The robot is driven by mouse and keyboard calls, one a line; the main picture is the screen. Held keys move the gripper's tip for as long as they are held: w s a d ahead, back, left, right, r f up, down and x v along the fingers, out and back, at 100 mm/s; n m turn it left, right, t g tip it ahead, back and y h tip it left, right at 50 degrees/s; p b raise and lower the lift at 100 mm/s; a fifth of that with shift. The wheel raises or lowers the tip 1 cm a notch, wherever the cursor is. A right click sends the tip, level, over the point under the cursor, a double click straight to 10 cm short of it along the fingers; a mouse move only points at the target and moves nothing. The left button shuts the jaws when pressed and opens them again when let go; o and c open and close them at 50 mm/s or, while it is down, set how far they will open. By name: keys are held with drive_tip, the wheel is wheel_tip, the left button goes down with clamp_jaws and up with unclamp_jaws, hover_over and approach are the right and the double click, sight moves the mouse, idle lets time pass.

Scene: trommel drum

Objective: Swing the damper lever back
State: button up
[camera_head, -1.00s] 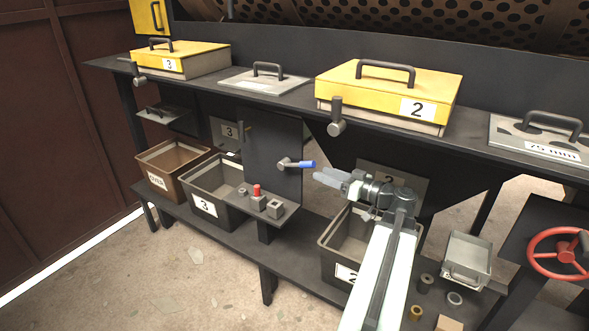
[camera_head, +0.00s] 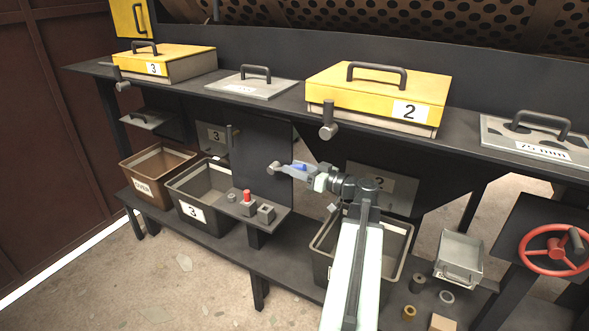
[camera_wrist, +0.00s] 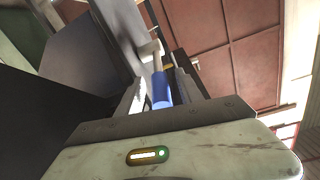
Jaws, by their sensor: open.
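The damper lever is a short metal arm with a blue grip (camera_wrist: 162,90), mounted on the dark upright panel (camera_head: 262,165). In the head view its metal hub (camera_head: 274,167) shows at the left of my gripper, and a bit of the blue grip (camera_head: 300,167) shows between the jaws. My gripper (camera_head: 287,170) is open, with its jaws reaching left around the lever. In the wrist view the blue grip lies between my two fingers (camera_wrist: 160,92), with the metal shaft running up beyond them. I cannot tell whether either finger touches it.
Below stand an open bin marked 3 (camera_head: 195,212), a brown bin (camera_head: 140,190) and another grey bin (camera_head: 325,265) under my arm. A small shelf (camera_head: 270,222) holds a red-topped piece and blocks. A red handwheel (camera_head: 553,268) is at the right. Yellow boxes (camera_head: 335,85) line the ledge above.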

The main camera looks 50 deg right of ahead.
clamp_jaws()
idle(1.3)
